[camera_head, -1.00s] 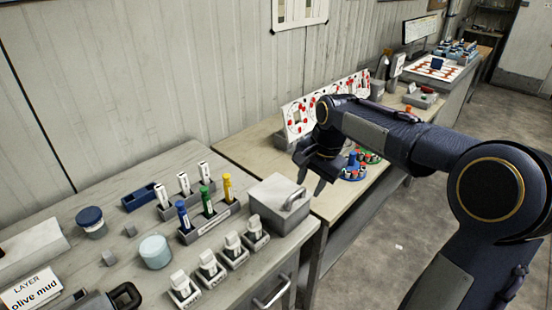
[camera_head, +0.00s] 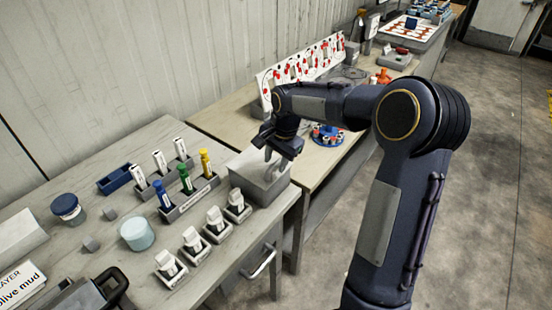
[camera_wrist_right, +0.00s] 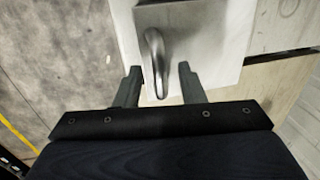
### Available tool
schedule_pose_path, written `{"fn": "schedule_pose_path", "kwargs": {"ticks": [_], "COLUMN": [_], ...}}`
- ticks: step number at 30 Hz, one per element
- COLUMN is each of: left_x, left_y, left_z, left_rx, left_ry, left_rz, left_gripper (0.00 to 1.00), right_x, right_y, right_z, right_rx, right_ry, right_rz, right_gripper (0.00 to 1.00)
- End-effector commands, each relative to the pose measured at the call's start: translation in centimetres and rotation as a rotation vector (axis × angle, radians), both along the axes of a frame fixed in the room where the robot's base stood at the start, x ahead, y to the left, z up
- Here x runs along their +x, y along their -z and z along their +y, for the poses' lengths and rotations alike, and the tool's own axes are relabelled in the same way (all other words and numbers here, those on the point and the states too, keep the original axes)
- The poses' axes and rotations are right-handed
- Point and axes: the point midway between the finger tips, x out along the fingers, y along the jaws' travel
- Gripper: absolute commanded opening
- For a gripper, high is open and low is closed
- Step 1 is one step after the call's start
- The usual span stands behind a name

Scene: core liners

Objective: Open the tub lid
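The tub (camera_head: 262,188) is a light grey box at the right end of the near bench. Its pale lid (camera_wrist_right: 215,40) fills the top middle of the right wrist view and looks shut. A curved grey metal handle (camera_wrist_right: 154,55) stands on the lid. My right gripper (camera_head: 280,155) is over the tub in the head view and hides part of the lid and handle. In the right wrist view my right gripper (camera_wrist_right: 160,78) is open, with the handle's near end between its fingertips and a gap on each side. My left gripper is not in view.
Left of the tub stand a rack of blue, green and yellow markers (camera_head: 187,195) and several white-topped holders (camera_head: 215,220). A pale round jar (camera_head: 137,233) and a blue-lidded jar (camera_head: 67,207) are farther left. A red-dotted board (camera_head: 305,62) stands on the bench behind.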

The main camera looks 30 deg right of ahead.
Motion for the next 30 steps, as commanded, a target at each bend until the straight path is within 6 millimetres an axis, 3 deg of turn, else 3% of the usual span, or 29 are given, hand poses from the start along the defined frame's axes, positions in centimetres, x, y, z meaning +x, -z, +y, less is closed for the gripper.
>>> {"fn": "schedule_pose_path", "kwargs": {"ticks": [3,11,22,30], "left_x": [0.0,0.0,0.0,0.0], "left_y": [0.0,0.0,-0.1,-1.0], "left_z": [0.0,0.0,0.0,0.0], "left_rx": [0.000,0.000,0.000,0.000], "left_ry": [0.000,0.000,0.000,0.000], "left_rz": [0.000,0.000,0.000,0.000], "left_gripper": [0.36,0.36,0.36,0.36], "right_x": [0.0,0.0,0.0,0.6], "right_y": [0.0,0.0,-0.2,-1.4], "right_z": [0.0,0.0,0.0,0.3], "right_rx": [0.000,0.000,0.000,-0.001], "right_ry": [0.000,0.000,0.000,-0.002], "right_rz": [0.000,0.000,0.000,-0.002], "right_gripper": [0.35,0.01,0.00,0.00]}}
